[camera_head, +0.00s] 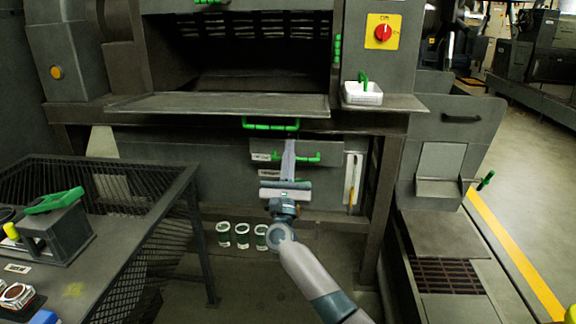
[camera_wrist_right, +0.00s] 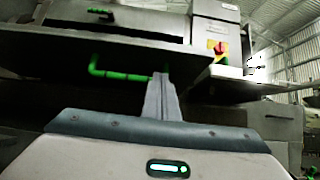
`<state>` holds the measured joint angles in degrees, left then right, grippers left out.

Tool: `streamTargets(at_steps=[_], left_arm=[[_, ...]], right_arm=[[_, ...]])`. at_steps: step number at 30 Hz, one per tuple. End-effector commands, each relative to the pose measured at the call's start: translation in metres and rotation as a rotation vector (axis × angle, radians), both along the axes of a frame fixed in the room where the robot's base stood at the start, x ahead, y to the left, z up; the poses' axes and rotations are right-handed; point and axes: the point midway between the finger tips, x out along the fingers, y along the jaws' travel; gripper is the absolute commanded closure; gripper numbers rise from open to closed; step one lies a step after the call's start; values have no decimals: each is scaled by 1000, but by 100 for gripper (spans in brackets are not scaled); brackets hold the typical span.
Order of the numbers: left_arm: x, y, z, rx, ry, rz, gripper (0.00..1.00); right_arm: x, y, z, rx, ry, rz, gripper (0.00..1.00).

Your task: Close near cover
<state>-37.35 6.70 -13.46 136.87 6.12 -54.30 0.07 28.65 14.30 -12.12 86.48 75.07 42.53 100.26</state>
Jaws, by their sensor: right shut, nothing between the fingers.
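The near cover (camera_head: 220,104) of the machine is folded down and lies flat like a shelf in front of a dark opening. A green bar handle (camera_head: 268,125) hangs below its front edge. In the right wrist view the cover's underside (camera_wrist_right: 150,48) and the green handle (camera_wrist_right: 120,76) are above and ahead of me. My right gripper (camera_head: 290,147) points up just below the handle, its narrow fingers (camera_wrist_right: 162,90) shut and empty. The fingertips overlap the handle's right part in view; I cannot tell whether they touch. My left gripper is not in view.
A lower drawer with a green handle (camera_head: 308,158) sits behind my fingers. A white tray (camera_head: 362,94) and a red knob (camera_head: 383,32) are to the right. A dark mesh table (camera_head: 150,195) is on the left; several green-white cans (camera_head: 242,235) stand low behind my arm.

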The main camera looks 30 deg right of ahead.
Motion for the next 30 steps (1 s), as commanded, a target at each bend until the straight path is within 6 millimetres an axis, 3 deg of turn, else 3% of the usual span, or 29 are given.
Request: streamTargets(at_steps=[3, 12, 30], left_arm=[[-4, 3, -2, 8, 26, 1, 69], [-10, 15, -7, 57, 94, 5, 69], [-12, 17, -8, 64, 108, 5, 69]], right_arm=[[14, -10, 15, -1, -2, -1, 100], [15, -10, 48, -1, -1, 0, 100], [15, -10, 52, 1, 1, 0, 100]])
